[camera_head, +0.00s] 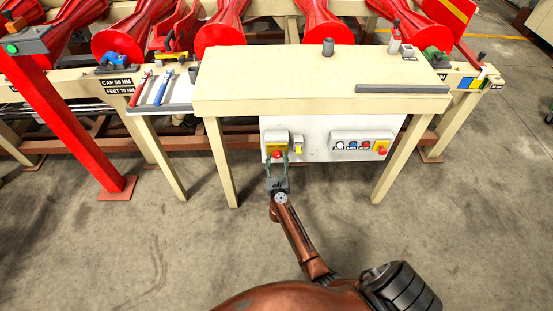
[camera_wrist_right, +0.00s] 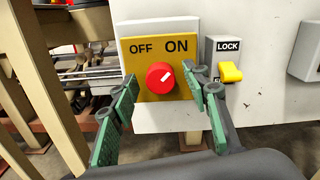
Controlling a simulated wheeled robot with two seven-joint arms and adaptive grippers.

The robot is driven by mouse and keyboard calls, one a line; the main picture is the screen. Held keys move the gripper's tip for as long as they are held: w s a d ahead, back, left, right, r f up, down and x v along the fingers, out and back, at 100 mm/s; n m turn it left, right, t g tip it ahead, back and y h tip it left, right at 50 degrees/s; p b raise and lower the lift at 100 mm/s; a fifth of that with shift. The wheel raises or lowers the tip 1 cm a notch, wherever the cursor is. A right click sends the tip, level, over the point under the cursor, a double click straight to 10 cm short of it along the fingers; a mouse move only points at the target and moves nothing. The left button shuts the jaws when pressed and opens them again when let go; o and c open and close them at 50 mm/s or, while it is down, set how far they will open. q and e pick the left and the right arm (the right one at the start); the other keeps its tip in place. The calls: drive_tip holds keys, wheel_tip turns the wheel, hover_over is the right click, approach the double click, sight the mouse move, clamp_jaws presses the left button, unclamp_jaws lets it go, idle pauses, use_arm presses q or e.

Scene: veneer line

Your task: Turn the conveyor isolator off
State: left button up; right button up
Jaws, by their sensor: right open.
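The conveyor isolator is a red round knob (camera_wrist_right: 160,76) on a yellow plate (camera_wrist_right: 148,52) marked OFF at left and ON at right. Its white mark points up and right, towards ON. In the head view the isolator (camera_head: 276,139) is at the left of the white panel under the bench. My right gripper (camera_head: 278,164) is open in front of it. In the right wrist view the green fingers (camera_wrist_right: 165,86) stand apart on either side of the knob, with nothing held; I cannot tell whether they touch it. My left gripper is out of view.
A grey LOCK box with a yellow lever (camera_wrist_right: 231,72) sits close right of the isolator. A button box (camera_head: 352,146) with a red knob is further right on the white panel (camera_head: 315,125). The bench top (camera_head: 290,75) overhangs above, and its legs stand either side.

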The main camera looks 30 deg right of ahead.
drive_tip(key=shift+w+d, duration=0.1)
drive_tip(key=shift+w, duration=0.1)
drive_tip(key=c, duration=1.2)
drive_tip(key=shift+o, duration=0.2)
